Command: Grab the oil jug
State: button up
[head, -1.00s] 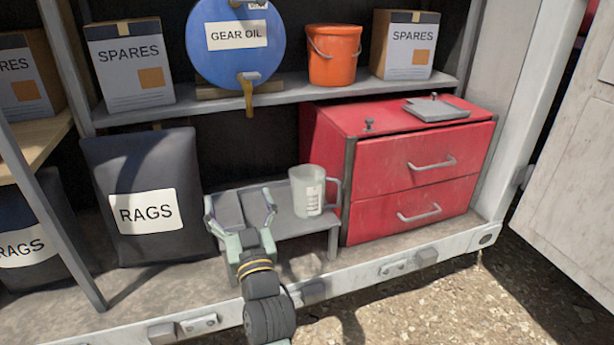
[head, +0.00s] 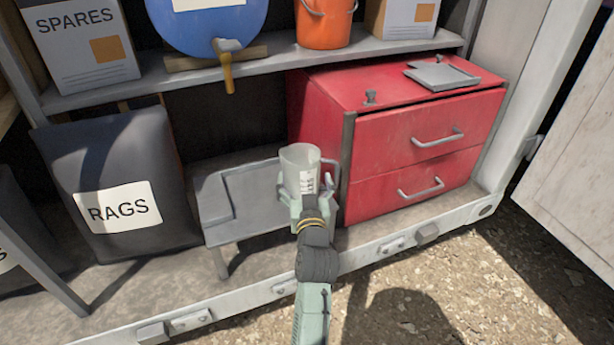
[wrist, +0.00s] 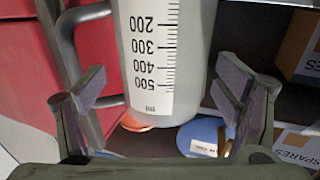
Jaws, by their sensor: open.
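The oil jug (head: 300,163) is a pale translucent measuring jug with a grey handle. It stands upright on a low grey bench (head: 222,243) in the head view. In the wrist view the jug (wrist: 165,50) fills the upper middle, upside down, with its scale facing me and its handle on the left. My gripper (head: 308,195) is at the near side of the jug. The wrist view shows my gripper (wrist: 165,95) open, one finger on each side of the jug's image. The handle lies near the left finger. I cannot tell whether either finger touches it.
A red drawer cabinet (head: 420,150) stands close to the right of the jug. A dark rags bag (head: 110,165) is at the left. The shelf (head: 300,62) above carries a blue gear oil drum (head: 205,25) with a tap (head: 228,75) and an orange bucket (head: 322,25).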

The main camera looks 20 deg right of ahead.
aim_at(301, 158)
jog(key=p+x, duration=0.1)
jog(key=x, duration=0.4)
jog(key=shift+a, duration=0.15)
jog(key=shift+c, duration=0.5)
jog(key=c, duration=0.9)
jog(key=shift+r, duration=0.15)
